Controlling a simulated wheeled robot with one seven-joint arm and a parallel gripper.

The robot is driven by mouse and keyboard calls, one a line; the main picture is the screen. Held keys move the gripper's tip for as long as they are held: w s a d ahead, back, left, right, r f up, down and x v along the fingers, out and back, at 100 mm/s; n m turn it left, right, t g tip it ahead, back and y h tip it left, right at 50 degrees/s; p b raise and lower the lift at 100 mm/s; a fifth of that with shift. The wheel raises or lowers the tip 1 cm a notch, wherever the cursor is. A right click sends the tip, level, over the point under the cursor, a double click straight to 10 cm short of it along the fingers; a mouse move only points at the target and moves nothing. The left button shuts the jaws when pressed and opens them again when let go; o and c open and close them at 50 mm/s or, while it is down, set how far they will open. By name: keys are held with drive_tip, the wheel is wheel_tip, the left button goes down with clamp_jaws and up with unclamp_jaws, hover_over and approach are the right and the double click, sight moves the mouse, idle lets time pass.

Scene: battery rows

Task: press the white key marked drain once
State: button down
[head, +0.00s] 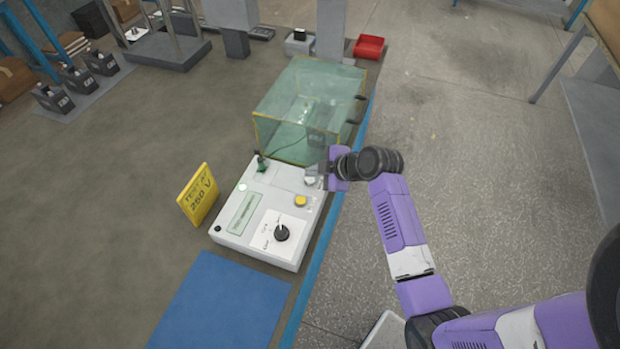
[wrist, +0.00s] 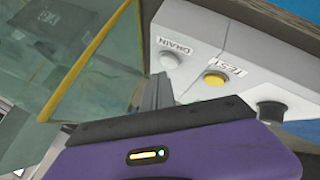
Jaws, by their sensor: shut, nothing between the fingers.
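The white drain key (wrist: 169,61) is a round button beside the printed word DRAIN on the white instrument box (head: 266,260). In the head view the key (head: 310,181) shows just left of my gripper. My gripper (head: 322,178) is shut and empty, over the right back part of the box. In the wrist view the shut fingers (wrist: 158,88) point toward the drain key, with their tips close below it in the picture. I cannot tell whether they touch it.
A yellow TEST key (head: 301,201) and a black knob (head: 281,233) are on the same box. A clear case with yellow edges (head: 300,105) stands right behind it. A yellow 250 V sign (head: 198,195) stands left, and a blue mat (head: 222,305) lies in front.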

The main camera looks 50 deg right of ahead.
sight(313, 181)
drive_tip(key=shift+f+b, duration=0.4)
drive_tip(key=shift+f, duration=0.05)
drive_tip(key=shift+f+b, duration=0.35)
drive_tip(key=shift+f, duration=0.05)
idle(0.7)
drive_tip(key=shift+r, duration=0.1)
drive_tip(key=shift+r+p, duration=0.65)
drive_tip(key=shift+r, duration=0.1)
wheel_tip(313, 181, up, 5)
drive_tip(key=p, duration=0.4)
idle(0.4)
idle(0.7)
